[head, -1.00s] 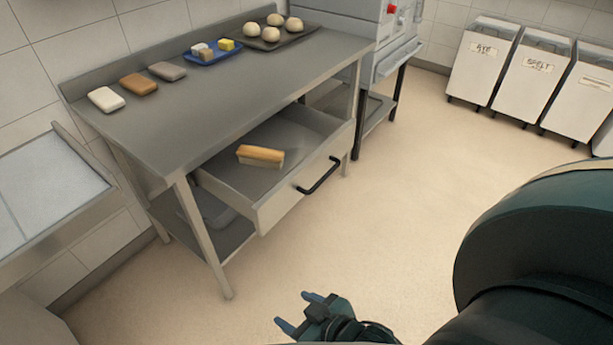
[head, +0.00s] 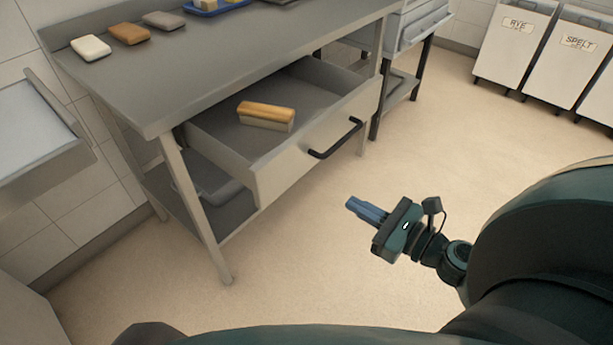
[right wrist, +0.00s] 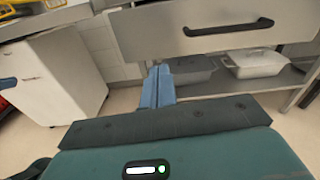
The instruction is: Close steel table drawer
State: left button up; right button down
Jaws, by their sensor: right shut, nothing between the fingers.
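The steel table (head: 215,75) has its drawer (head: 285,172) pulled open, with a black bar handle (head: 335,139) on its front. A wooden-backed brush or block (head: 266,115) lies inside the drawer. My right gripper (head: 352,205) is shut and empty, in front of and below the drawer front, apart from it. In the right wrist view the shut blue fingers (right wrist: 158,85) show below the drawer front (right wrist: 170,40), with the handle (right wrist: 229,27) above and to the right of them. My left gripper is not in view.
Soap-like blocks (head: 128,34) and a blue tray (head: 210,8) stand on the tabletop. A lower shelf (head: 225,215) holds tubs. An oven stand (head: 405,90) is at the back, and labelled bins (head: 513,45) are at the upper right. The floor before the drawer is clear.

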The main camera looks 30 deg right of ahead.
jog(key=m, duration=0.1)
pick_arm(q)
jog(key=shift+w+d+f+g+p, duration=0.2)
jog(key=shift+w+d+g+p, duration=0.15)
jog(key=shift+p, duration=0.6)
pick_arm(e)
send_near(294, 164)
jog(key=x, duration=0.7)
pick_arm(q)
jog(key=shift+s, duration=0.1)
